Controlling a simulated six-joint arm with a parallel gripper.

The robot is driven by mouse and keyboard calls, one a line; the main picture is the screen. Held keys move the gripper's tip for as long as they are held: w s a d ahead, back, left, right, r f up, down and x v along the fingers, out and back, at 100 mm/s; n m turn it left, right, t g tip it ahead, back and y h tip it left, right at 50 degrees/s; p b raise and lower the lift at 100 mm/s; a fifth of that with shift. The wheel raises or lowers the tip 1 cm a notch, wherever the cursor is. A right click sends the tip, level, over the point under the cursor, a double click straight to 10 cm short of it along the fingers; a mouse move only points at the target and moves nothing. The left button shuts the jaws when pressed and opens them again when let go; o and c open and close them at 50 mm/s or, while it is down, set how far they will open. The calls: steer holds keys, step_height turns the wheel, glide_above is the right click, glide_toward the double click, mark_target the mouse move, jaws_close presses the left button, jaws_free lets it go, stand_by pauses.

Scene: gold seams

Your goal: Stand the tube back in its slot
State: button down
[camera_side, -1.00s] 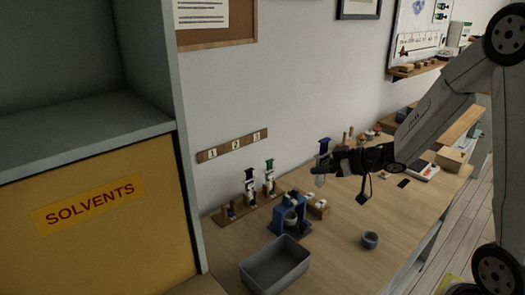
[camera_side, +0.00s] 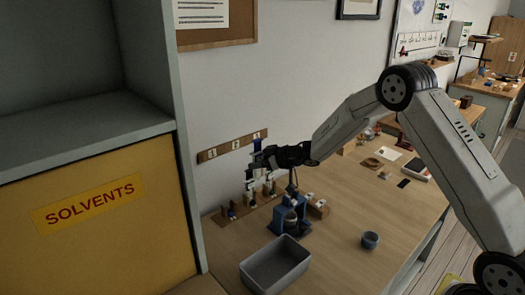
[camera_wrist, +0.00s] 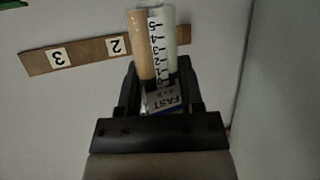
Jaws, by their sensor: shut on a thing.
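My gripper (camera_side: 268,157) is shut on a tube (camera_side: 258,160) with a blue top, held roughly upright above the wooden rack (camera_side: 236,217) by the wall. In the wrist view the tube (camera_wrist: 157,45) sits between both fingers of my gripper (camera_wrist: 158,82). It shows a tan and a white half, a number scale and a label reading "FAST". Other tubes stand in the rack below and beside it, partly overlapped by the held tube. The slot itself is too small and covered to make out.
A numbered wooden strip (camera_side: 230,147) is on the wall behind the rack. A blue device (camera_side: 291,215) stands right of the rack, close below my arm. A grey bin (camera_side: 275,265) and small dark cup (camera_side: 370,240) are in front. The bench between bin and cup is clear.

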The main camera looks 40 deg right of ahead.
steer(key=w+a+f, duration=0.5)
steer(key=w+a, duration=0.2)
steer(key=w, duration=0.1)
steer(key=shift+f, duration=0.35)
steer(key=shift+f, duration=0.2)
steer(key=shift+f, duration=2.1)
steer(key=shift+f, duration=2.1)
stand_by(2.4)
